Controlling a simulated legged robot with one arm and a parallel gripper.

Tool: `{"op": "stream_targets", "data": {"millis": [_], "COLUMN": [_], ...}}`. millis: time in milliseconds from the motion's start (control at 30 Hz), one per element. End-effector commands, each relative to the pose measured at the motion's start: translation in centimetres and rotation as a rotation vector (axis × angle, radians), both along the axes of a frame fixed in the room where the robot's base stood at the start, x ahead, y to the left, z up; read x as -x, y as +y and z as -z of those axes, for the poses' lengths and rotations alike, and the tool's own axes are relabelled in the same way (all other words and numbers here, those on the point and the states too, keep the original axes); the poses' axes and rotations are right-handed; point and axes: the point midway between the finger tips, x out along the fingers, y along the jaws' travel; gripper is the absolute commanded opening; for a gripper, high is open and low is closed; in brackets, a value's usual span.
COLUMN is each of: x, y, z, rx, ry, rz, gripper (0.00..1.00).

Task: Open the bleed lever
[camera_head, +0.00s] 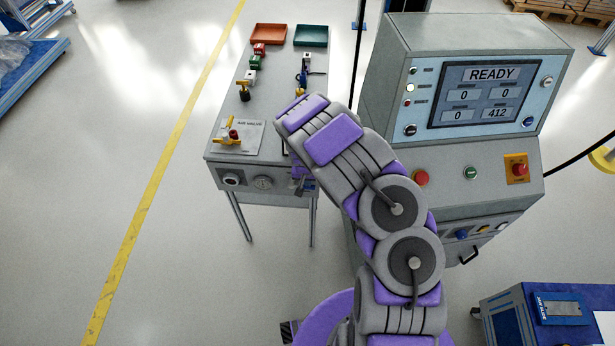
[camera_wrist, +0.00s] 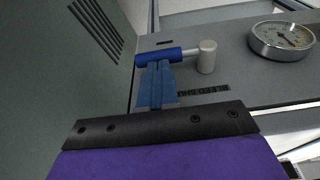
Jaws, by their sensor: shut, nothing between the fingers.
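In the wrist view the bleed lever is a blue handle (camera_wrist: 160,55) lying crosswise, joined to a round light-grey pivot (camera_wrist: 207,57) at its right end. Upside-down lettering, seemingly "BLEED" (camera_wrist: 204,90), is printed beside it on the grey panel. My gripper (camera_wrist: 158,65) has its blue fingers together, with the tips right at the handle's near side. I cannot tell whether they touch it. Nothing is held between them. In the head view my gripper (camera_head: 303,181) is at the front right of the grey bench (camera_head: 214,145), partly covered by my arm, and the lever is hidden.
A dial gauge (camera_wrist: 282,39) sits right of the lever in the wrist view. A grey vented wall (camera_wrist: 60,70) stands close on the left. In the head view the control console (camera_head: 470,150) is right of my arm.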

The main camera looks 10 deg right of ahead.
Motion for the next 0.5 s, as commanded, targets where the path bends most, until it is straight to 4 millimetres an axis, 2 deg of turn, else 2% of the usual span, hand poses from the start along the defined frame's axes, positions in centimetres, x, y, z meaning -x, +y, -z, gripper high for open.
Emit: {"op": "stream_targets", "data": {"millis": [500], "x": [0.08], "y": [-0.40], "z": [0.48], "rx": [-0.001], "ry": [0.000], "rz": [0.004], "gripper": [0.00]}}
